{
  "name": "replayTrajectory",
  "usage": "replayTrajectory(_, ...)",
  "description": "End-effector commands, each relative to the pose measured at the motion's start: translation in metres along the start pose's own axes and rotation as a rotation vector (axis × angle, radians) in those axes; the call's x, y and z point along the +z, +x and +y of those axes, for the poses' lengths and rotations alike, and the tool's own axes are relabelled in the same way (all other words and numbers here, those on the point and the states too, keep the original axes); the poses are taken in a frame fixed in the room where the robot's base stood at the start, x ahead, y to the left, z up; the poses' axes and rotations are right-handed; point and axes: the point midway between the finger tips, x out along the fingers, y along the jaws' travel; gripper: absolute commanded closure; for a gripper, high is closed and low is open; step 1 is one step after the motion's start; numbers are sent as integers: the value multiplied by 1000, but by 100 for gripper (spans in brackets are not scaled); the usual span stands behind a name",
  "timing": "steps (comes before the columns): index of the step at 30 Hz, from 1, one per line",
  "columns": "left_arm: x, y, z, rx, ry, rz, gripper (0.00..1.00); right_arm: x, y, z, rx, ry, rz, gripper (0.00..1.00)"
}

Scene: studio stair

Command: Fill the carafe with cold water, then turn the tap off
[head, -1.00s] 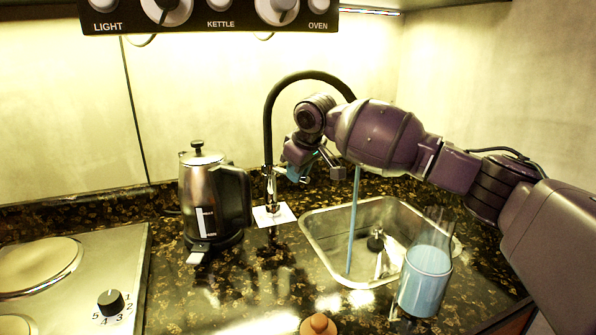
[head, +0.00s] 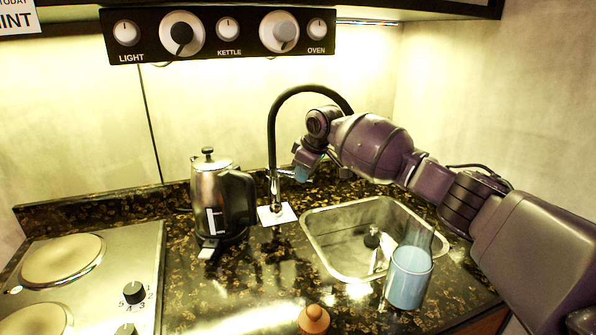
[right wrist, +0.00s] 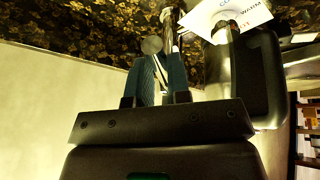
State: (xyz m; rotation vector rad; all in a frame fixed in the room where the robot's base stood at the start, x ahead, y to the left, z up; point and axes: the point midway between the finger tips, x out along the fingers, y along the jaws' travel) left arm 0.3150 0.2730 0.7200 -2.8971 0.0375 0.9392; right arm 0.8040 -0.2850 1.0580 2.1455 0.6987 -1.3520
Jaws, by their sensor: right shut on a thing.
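The tap (head: 272,150) is a black gooseneck with a metal base behind the sink, and no water stream shows below it. The carafe (head: 410,277) is clear glass at the front right of the sink. It holds blue water (head: 408,285) with empty glass above. My right gripper (head: 302,168) is at the tap's lever, right of its base. In the right wrist view its teal fingers (right wrist: 160,78) are close together on the lever, whose end (right wrist: 152,45) shows beyond them; the grip itself is partly hidden. My left gripper is not in view.
The steel sink (head: 325,255) has a dark drain piece. A kettle (head: 212,190) stands left of the tap, beside a white card (head: 284,216), lettered in the wrist view. A hob (head: 100,290) is at left. A brown knob-topped object (head: 313,320) is at the front edge.

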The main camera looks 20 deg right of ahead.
Motion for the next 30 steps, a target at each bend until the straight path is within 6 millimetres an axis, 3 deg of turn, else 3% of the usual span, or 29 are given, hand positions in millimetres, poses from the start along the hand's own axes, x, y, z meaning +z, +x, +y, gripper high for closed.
replayTrajectory(4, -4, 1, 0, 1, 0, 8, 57, -3, -2, 0, 2, 0, 8, 100)
replayTrajectory(5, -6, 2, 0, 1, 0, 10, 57, -3, -2, 0, 2, 0, 8, 79)
replayTrajectory(9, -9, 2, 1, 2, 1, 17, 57, -2, -1, 0, 1, 0, 5, 58)
replayTrajectory(20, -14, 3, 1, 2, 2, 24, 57, -1, -6, 0, 1, 1, 3, 57)
replayTrajectory(30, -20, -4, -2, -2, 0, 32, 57, -2, -55, 0, 3, 1, 6, 57)
